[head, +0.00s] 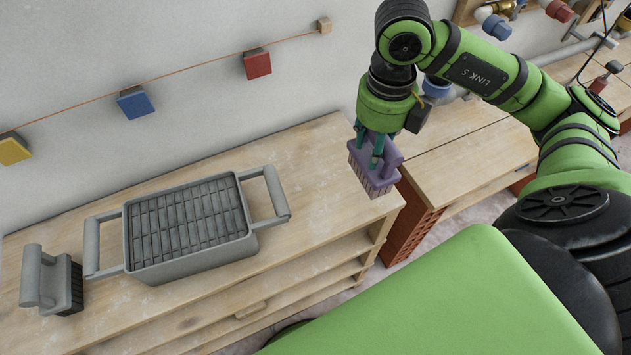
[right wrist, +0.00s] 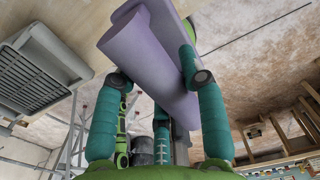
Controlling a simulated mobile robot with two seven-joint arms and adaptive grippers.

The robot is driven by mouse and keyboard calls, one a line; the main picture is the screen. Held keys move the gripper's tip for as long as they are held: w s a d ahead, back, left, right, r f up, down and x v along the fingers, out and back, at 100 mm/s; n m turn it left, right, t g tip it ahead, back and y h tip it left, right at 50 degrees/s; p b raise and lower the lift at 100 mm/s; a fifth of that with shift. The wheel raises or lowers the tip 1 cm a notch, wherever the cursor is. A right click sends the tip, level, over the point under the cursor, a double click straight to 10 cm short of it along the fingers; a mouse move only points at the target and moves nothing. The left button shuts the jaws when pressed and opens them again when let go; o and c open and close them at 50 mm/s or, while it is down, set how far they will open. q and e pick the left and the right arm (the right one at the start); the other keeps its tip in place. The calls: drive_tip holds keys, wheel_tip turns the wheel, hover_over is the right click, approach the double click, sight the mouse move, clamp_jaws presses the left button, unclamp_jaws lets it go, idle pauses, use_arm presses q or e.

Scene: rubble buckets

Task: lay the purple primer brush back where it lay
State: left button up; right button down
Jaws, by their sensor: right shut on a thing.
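The purple primer brush (head: 372,172) is in my right gripper (head: 370,142), bristles downward, near the right end of the wooden bench (head: 325,160). I cannot tell exactly how high it is above the bench. In the right wrist view the brush's purple body (right wrist: 140,50) lies between the teal fingers (right wrist: 150,75), which are closed on it. My left gripper is not in view.
A grey tray (head: 135,270) with two side handles, holding dark slats, stands mid-bench. A grey brush (head: 50,282) stands at its left. A second bench (head: 465,150) is at the right, beyond a gap. Coloured blocks (head: 257,64) hang on a wall string.

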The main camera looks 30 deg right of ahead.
drive_tip(key=w+a+f+p, duration=0.5)
drive_tip(key=w+a+f, duration=0.2)
drive_tip(key=w+f, duration=0.2)
drive_tip(key=shift+a+f, duration=0.2)
drive_tip(key=shift+f, duration=0.55)
drive_tip(key=c, duration=0.7)
unclamp_jaws()
wheel_tip(320, 180, up, 7)
drive_tip(key=b, duration=0.2)
drive_tip(key=shift+s+a+f+b, duration=0.1)
drive_tip(key=shift+s+f+b, duration=0.05)
drive_tip(key=shift+b, duration=0.25)
